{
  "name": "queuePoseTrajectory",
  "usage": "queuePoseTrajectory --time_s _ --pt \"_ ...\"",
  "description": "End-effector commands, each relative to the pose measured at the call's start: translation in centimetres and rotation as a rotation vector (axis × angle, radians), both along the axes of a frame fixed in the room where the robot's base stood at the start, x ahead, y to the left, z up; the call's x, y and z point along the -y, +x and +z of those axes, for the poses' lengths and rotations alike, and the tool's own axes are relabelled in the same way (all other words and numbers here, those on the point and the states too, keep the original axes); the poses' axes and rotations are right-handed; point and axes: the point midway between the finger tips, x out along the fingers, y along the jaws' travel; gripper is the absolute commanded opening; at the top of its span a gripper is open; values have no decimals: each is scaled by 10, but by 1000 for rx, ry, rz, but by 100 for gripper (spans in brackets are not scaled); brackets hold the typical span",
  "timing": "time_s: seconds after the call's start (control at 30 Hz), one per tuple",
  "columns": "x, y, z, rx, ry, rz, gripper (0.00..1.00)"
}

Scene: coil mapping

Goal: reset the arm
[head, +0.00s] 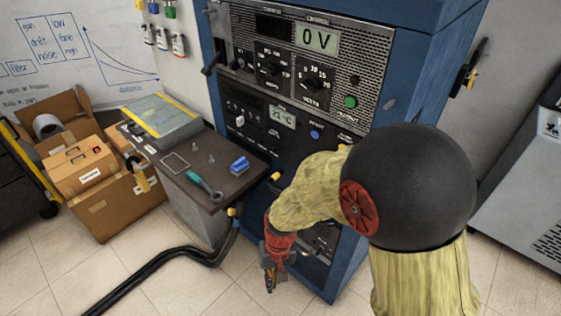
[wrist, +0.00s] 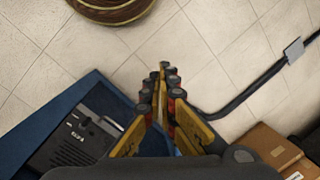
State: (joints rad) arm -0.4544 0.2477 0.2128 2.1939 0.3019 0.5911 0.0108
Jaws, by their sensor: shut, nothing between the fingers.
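My arm reaches out in front of the blue equipment rack (head: 400,75) in the head view. My gripper (head: 270,284) hangs low over the tiled floor, in front of the rack's lower part, pointing down. In the wrist view my gripper (wrist: 162,75) has its fingertips together over bare floor, with nothing between them. The rack's corner and a dark panel (wrist: 82,125) show at the lower left of the wrist view. My arm hides part of the rack's lower front.
Cardboard boxes (head: 115,205) stand at the left. A black cable (head: 150,272) crosses the floor. A brown coil (wrist: 112,8) lies on clear tiles.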

Motion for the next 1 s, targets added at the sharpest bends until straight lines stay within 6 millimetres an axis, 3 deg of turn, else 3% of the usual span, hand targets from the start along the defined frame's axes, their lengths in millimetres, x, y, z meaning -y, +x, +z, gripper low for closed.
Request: queuePoseTrajectory --time_s 0.03,0.1,0.3,0.7,1.0 --pt "12 -3 26 11 1 10 0" --pt "30 -10 55 21 -5 26 0" --pt "83 -30 129 77 -32 46 0" --pt "170 -61 249 353 -78 -39 0" --pt "204 -72 326 593 -71 -168 0"
